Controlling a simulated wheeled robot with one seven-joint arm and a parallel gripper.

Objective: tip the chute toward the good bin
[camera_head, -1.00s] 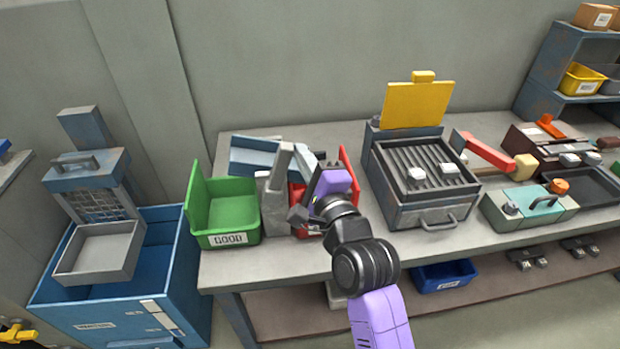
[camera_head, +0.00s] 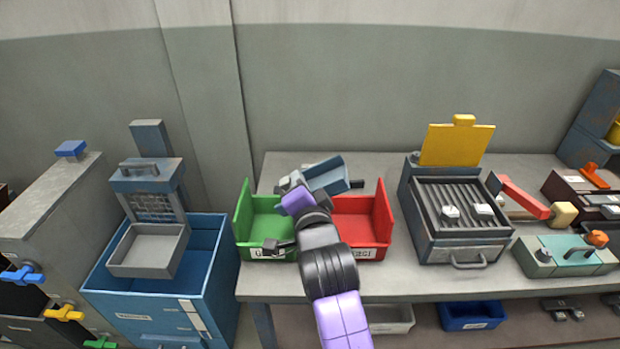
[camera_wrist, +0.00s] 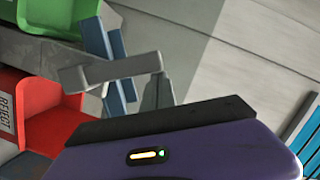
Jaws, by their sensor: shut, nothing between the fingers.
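The chute (camera_head: 328,173) is a blue-grey trough behind the bins. It is tilted, its left end lower, toward the green good bin (camera_head: 243,222). The red reject bin (camera_head: 383,222) stands to the right of the good bin. My gripper (camera_head: 294,194) is shut and empty, near the chute's lower left end. My arm hides the gap between the bins and part of both labels. In the wrist view the gripper (camera_wrist: 163,92) is beside a grey bar and the blue chute (camera_wrist: 120,62); whether they touch, I cannot tell.
A grill-like heater (camera_head: 460,250) with a raised yellow lid (camera_head: 456,146) stands to the right on the bench (camera_head: 390,287). A large blue box (camera_head: 215,275) with a grey tray (camera_head: 150,250) is at the left. The bench behind the chute is clear.

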